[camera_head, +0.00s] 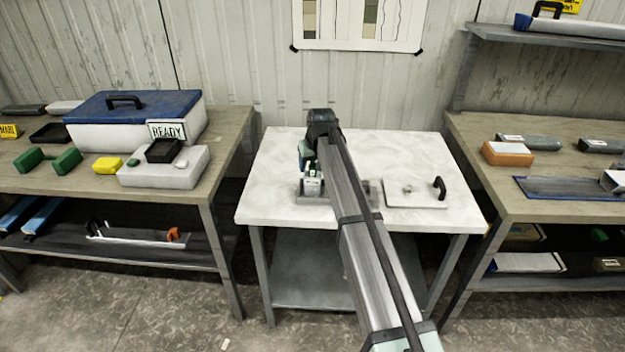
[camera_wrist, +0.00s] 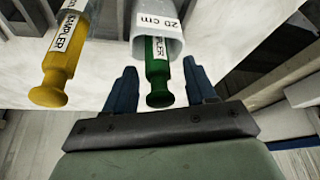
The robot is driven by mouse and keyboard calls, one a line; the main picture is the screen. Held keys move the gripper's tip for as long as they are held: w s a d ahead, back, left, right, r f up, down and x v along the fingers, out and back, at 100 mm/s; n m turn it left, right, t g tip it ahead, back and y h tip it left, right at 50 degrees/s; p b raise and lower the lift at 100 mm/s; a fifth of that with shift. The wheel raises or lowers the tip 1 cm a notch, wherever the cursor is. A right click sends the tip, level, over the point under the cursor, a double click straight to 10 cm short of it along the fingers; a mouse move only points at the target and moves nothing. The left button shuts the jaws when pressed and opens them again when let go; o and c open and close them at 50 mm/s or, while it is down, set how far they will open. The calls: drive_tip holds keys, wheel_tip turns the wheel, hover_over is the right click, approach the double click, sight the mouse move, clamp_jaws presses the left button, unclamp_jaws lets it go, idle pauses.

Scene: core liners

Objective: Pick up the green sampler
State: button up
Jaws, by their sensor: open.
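The green sampler (camera_wrist: 157,75) shows in the wrist view with its knob end toward me and a white label on its shaft. Its far part is inside a pale sleeve (camera_wrist: 157,28) marked "20 cm". My gripper (camera_wrist: 159,68) is open, with one blue finger on each side of the green sampler and visible gaps between. A yellow sampler (camera_wrist: 60,62), also labelled, lies to the left, outside the fingers. In the head view my arm hides most of this spot on the white table (camera_head: 275,205).
A flat white plate with a black handle (camera_head: 418,193) lies right of my arm. The left bench (camera_head: 225,140) holds a blue-lidded case (camera_head: 135,112), green pieces (camera_head: 66,162) and a yellow block (camera_head: 107,165). The right bench (camera_head: 480,135) holds an orange-sided block (camera_head: 508,153). The white table's left part is clear.

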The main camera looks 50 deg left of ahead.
clamp_jaws()
idle(0.5)
